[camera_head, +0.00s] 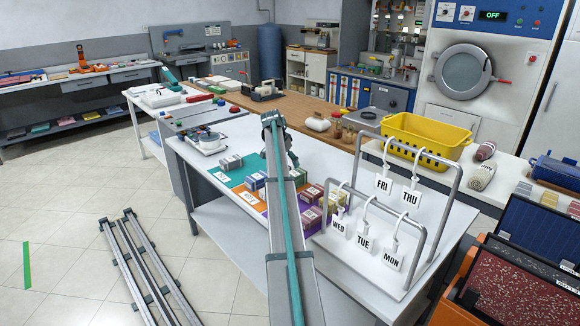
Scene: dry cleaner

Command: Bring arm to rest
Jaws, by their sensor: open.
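My arm reaches from the bottom middle of the view out over the white table (345,300). Its long grey link with a teal strip covers part of the table. My gripper (292,162) shows small and dark at the far end of the arm, over the table, partly hidden by the link. I see nothing held in it.
A metal rack (446,205) with hanging day tags stands on the table to the right of my arm. A yellow basket (426,138) sits on the counter behind. Rails (150,270) lie on the floor at left.

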